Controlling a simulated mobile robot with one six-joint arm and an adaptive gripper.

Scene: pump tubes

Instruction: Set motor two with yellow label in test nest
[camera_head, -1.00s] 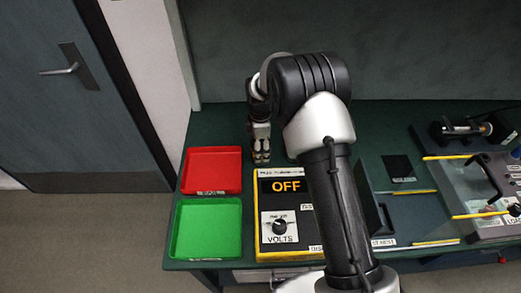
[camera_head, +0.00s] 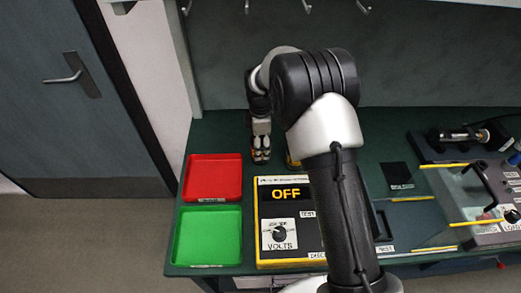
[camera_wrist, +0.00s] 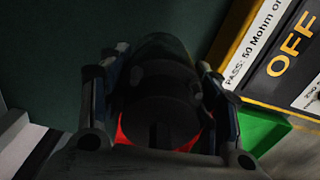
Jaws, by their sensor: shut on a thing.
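In the wrist view, my gripper (camera_wrist: 160,85) is closed around a dark, cylindrical thing (camera_wrist: 165,105), which looks like a motor. Its label is not visible, so I cannot tell its colour. A small yellow-and-dark thing (camera_head: 293,162) stands just right of my gripper, mostly hidden by my arm. The test nest (camera_head: 384,222) seems to be the dark part above a label reading "TEST", right of my arm and partly covered by it.
The red tray (camera_head: 190,180) and green tray (camera_head: 178,240) lie at the left. A yellow-edged meter (camera_head: 281,232) reads OFF beside them, partly behind my arm. A fixture with a clear cover and black handle (camera_head: 487,182) stands at the right. A black pad (camera_head: 396,175) lies mid-bench.

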